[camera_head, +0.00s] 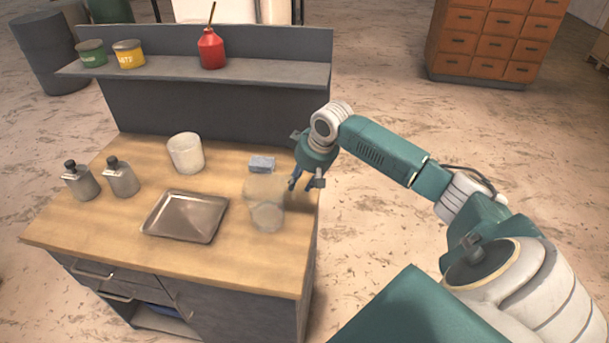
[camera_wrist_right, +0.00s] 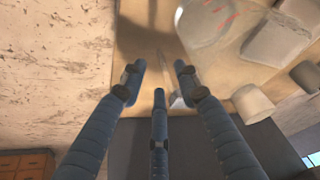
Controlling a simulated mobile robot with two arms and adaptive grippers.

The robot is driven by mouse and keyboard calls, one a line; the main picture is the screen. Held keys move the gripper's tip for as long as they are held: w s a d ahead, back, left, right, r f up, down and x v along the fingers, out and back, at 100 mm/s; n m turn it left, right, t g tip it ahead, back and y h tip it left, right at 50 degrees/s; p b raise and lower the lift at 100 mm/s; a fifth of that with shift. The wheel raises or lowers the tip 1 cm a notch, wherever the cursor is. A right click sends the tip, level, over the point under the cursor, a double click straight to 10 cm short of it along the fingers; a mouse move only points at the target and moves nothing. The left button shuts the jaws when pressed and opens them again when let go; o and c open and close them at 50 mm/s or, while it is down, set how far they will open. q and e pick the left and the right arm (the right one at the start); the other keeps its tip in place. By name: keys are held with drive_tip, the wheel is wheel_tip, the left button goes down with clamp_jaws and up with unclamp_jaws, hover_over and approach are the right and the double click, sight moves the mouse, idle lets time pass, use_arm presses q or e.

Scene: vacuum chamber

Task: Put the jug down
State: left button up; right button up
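The clear jug (camera_wrist_right: 208,20), with red marks, shows beyond the fingertips at the top. My left gripper is not in view.
A metal tray (camera_head: 187,217) lies left of the jug, with a white pot (camera_head: 186,153) behind it. Two grey bottles (camera_head: 121,177) stand at the left. A back shelf (camera_head: 190,69) holds two tins and a red can (camera_head: 211,50). The worktop's front is clear.

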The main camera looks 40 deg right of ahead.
drive_tip(key=shift+b+v, duration=0.35)
drive_tip(key=shift+v, duration=2.25)
